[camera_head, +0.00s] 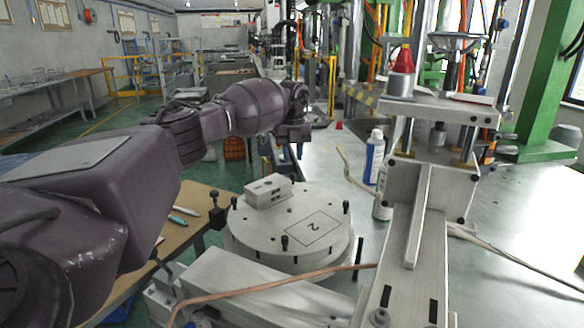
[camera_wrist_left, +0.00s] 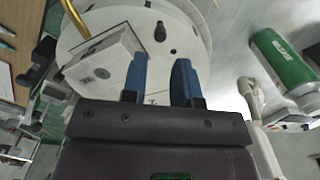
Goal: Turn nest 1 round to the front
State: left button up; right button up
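A round pale turntable (camera_head: 275,255) stands left of the press. The nest marked "2" (camera_head: 313,227) faces the near side. A pale block (camera_head: 267,190) sits on the turntable's far left part, and it also shows in the left wrist view (camera_wrist_left: 100,62). Black pegs stand around the rim, one at the near side (camera_head: 284,243) and one at the right (camera_head: 347,207). No nest 1 mark is readable. My left gripper (camera_head: 292,150) hangs over the far side of the turntable. Its blue fingers (camera_wrist_left: 160,72) are apart with nothing between them. My right gripper is out of view.
The press (camera_head: 432,190) stands close on the turntable's right. A copper-coloured tube (camera_head: 270,287) crosses in front. A wooden table (camera_head: 180,200) with pens lies left. The metal bench at far right is mostly clear.

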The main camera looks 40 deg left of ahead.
pick_arm(q)
notch_tip(320, 180, up, 4)
jog(key=shift+r, duration=0.1)
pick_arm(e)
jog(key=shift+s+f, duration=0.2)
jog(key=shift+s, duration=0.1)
